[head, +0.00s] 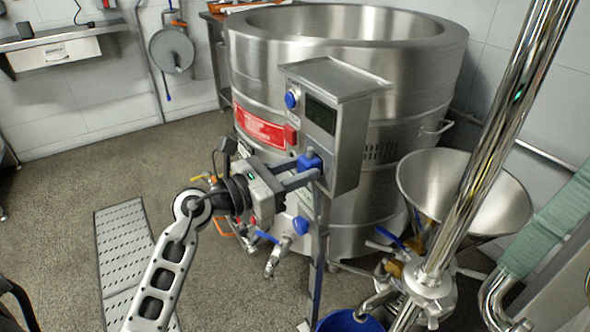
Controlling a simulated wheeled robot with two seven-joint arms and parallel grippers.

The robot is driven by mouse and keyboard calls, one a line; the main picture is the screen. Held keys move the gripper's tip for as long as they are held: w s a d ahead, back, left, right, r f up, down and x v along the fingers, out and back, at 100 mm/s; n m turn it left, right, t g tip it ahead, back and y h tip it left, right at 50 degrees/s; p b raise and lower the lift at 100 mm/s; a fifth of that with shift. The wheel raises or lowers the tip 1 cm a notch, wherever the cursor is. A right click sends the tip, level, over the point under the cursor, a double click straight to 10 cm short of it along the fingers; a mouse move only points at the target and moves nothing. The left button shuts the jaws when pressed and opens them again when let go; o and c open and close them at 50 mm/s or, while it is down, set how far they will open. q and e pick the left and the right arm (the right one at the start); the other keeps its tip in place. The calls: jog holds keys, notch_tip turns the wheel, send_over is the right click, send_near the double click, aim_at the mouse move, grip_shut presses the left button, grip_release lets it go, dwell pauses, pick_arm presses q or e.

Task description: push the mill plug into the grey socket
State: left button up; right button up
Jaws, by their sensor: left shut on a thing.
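My left gripper (300,177) reaches in from the lower left and its fingers are shut on a blue piece, seemingly the mill plug (310,160). The plug is at the lower front of a steel control box (345,135), close to its face. I cannot tell whether it touches the box or sits in anything. The grey socket cannot be made out; the gripper and plug may cover it. My right gripper is not in view.
A large steel kettle (400,75) stands behind the control box. A steel funnel (455,190) and a shiny pipe (505,110) stand at right. A blue bucket (350,322) is below. A tap with a blue handle (275,258) is beneath the gripper. The floor at left is open around a grate (125,250).

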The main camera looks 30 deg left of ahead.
pick_arm(q)
jog(key=shift+w, duration=0.1)
jog(key=o, duration=1)
jog(key=b+v, duration=0.2)
jog(key=v, duration=1.4)
